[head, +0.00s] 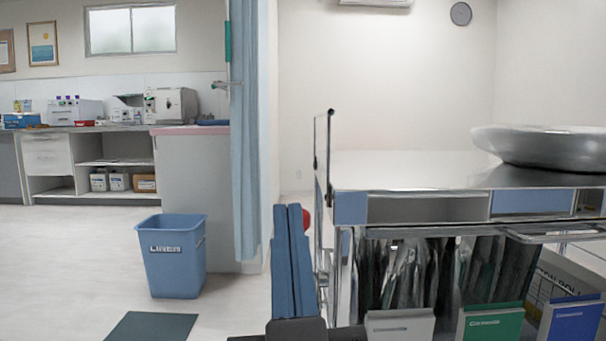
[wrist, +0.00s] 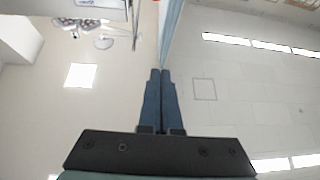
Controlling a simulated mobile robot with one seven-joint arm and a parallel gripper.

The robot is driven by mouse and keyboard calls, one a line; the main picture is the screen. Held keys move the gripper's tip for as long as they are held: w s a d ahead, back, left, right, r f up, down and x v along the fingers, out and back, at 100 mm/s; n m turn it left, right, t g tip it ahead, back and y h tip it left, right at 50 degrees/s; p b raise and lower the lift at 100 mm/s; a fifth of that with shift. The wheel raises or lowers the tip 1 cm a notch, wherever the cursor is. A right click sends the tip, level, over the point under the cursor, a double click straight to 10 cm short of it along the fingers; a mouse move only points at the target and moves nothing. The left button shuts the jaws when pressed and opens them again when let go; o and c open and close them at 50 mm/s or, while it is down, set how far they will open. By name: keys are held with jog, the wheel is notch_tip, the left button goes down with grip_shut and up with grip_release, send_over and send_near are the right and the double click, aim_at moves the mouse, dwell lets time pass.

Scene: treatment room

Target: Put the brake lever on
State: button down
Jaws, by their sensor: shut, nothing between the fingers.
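My gripper (head: 287,209) points upward in the head view, just left of the steel trolley (head: 415,165). Its two blue fingers are together with nothing between them, and they also show closed in the wrist view (wrist: 160,73). A small red knob (head: 306,218) shows right behind the fingertips, beside the trolley's left post. It is partly covered by the fingers, and I cannot tell whether it belongs to the brake lever or whether the fingers touch it. No other part that looks like a brake lever shows.
A metal basin (head: 545,147) stands on the trolley's right. Bags and folders (head: 490,322) fill its lower part. A blue bin (head: 174,255) and dark mat (head: 152,327) are on the floor at left. A blue curtain (head: 245,130) hangs behind. Open floor lies at far left.

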jog(key=s+d+f+g+p, duration=0.1)
jog(key=s+d+g+p, duration=0.3)
jog(key=p, duration=2.8)
jog(key=s+g, duration=0.1)
jog(key=g, duration=0.3)
jog(key=shift+s+f+p, duration=0.15)
jog(key=shift+f+p, duration=0.2)
jog(key=shift+p, duration=0.05)
jog(key=p, duration=0.2)
send_near(307, 227)
jog(key=w+a, duration=0.1)
jog(key=w, duration=0.5)
jog(key=shift+w+a, duration=0.2)
jog(key=shift+w, duration=0.05)
jog(key=shift+r, duration=0.15)
